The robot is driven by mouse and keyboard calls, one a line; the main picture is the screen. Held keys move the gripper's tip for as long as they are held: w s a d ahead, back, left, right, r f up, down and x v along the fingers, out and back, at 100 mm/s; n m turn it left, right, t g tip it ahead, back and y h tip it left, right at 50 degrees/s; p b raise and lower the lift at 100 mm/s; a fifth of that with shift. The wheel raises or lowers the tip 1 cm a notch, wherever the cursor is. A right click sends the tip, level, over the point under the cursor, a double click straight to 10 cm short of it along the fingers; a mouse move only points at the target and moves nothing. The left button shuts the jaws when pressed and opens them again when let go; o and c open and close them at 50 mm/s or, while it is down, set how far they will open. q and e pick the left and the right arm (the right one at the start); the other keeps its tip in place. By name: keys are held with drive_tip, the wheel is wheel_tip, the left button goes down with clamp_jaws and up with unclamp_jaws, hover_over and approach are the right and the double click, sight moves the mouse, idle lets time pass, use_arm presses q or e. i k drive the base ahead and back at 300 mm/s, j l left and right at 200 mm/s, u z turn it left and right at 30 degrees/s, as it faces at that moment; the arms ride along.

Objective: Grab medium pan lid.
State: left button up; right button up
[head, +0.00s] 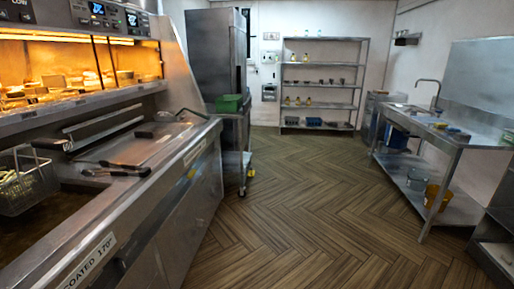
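The frying range (170,200) runs along the left side. A flat steel lid-like cover (140,152) lies on its top behind the open fryer well, but I cannot tell for certain that it is the medium pan lid. A dark handle-like piece (122,168) lies at its near edge, and another dark piece (145,135) lies farther back. A curved wire handle (185,113) stands at the far end of the range. Neither of my grippers shows in the head view.
A wire fry basket (27,187) hangs at the left. A cart with a green bin (230,103) stands beyond the range's end. Shelving (320,84) stands at the back wall, and a sink table (430,132) at the right. The wooden floor (310,205) between is clear.

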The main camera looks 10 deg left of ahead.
sight(136, 146)
drive_tip(key=i+u, duration=0.1)
drive_tip(key=i, duration=0.55)
drive_tip(key=i+l, duration=0.15)
drive_tip(key=i, duration=0.5)
drive_tip(key=i+u, duration=0.15)
drive_tip(key=i, duration=0.55)
drive_tip(key=i+l+u, duration=0.1)
drive_tip(key=i+l, duration=0.15)
drive_tip(key=i, duration=0.4)
